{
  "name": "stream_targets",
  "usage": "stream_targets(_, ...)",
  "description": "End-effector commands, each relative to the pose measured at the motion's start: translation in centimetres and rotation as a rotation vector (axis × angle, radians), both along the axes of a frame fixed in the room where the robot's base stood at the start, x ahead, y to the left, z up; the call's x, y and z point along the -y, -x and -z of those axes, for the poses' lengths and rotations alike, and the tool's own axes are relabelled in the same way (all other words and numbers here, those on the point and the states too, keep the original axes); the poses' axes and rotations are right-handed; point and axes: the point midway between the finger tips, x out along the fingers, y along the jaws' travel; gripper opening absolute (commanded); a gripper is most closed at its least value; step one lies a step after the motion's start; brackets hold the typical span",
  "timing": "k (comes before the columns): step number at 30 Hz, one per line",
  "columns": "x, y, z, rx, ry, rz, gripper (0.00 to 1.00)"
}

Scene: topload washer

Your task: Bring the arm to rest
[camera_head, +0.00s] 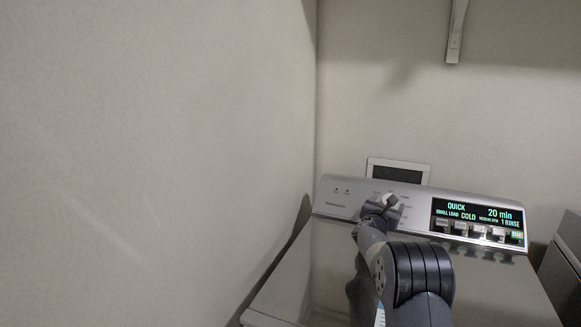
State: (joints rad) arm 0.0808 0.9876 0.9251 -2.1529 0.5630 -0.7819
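My gripper (385,205) is at the washer's control panel, in front of a round knob (389,197) left of the display. It overlaps the knob's lower part in the picture. I cannot tell whether it touches the knob or whether the fingers are open or shut. My arm reaches up to the panel from the bottom of the picture. The topload washer (290,262) has its lid down. Its lit display (478,213) reads QUICK, 20 min, SMALL LOAD, COLD, 1 RINSE.
A wall (150,150) stands close on the left. A recessed wall box (398,171) is behind the panel. A bracket (456,30) hangs from the upper right. Another grey appliance (566,262) stands at the right edge. The space above the panel is clear.

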Motion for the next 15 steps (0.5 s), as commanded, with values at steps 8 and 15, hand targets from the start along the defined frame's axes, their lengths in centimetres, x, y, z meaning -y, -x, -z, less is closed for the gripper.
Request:
stream_targets(8, 1.3, -2.0, -0.1, -0.001, 0.001, 0.001, 0.7)
stream_targets(15, 1.5, -2.3, 0.0, 0.0, 0.003, -0.003, 0.7)
